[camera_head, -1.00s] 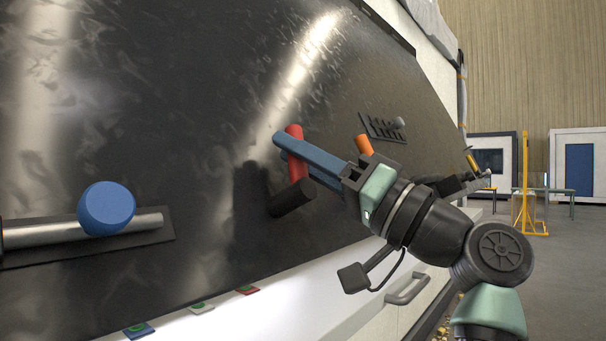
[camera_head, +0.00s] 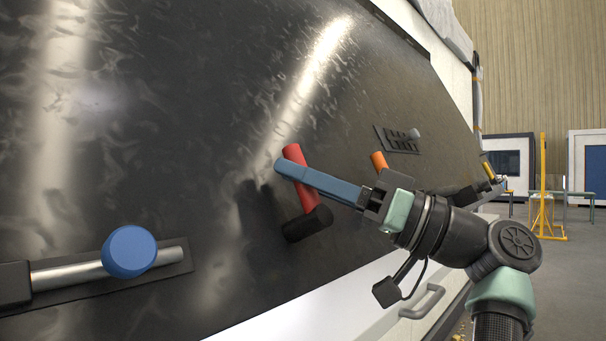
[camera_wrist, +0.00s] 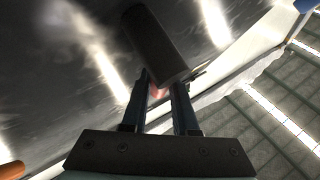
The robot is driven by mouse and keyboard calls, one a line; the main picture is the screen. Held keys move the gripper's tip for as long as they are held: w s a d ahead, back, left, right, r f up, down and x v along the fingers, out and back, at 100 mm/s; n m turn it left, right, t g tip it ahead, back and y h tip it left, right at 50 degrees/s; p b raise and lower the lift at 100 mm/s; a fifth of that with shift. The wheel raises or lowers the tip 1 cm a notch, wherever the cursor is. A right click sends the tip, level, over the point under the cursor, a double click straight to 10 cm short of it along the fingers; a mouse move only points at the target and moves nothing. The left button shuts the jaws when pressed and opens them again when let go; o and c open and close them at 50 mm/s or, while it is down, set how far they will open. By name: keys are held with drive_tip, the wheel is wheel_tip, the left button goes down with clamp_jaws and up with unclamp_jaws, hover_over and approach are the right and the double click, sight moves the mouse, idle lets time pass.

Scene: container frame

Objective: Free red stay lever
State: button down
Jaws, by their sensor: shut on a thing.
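The red stay lever (camera_head: 306,197) sticks out of the dark panel (camera_head: 200,130) in the head view, its top leaning left and its lower end at a black cylinder (camera_head: 307,224). My gripper (camera_head: 285,169) has its blue fingers shut around the red bar near its upper part. In the wrist view my gripper (camera_wrist: 160,88) has its fingers on both sides of the lever, with a bit of red (camera_wrist: 156,92) between them. The black cylinder (camera_wrist: 155,45) hides much of the lever there.
A blue knob (camera_head: 130,251) on a silver bar (camera_head: 75,275) is at the lower left. A grey handle (camera_head: 424,302) is on the white lower edge.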

drive_tip(key=shift+a, duration=0.1)
drive_tip(key=c, duration=0.7)
unclamp_jaws()
drive_tip(key=b+v, duration=0.1)
drive_tip(key=v, duration=1.2)
drive_tip(key=shift+s, duration=0.1)
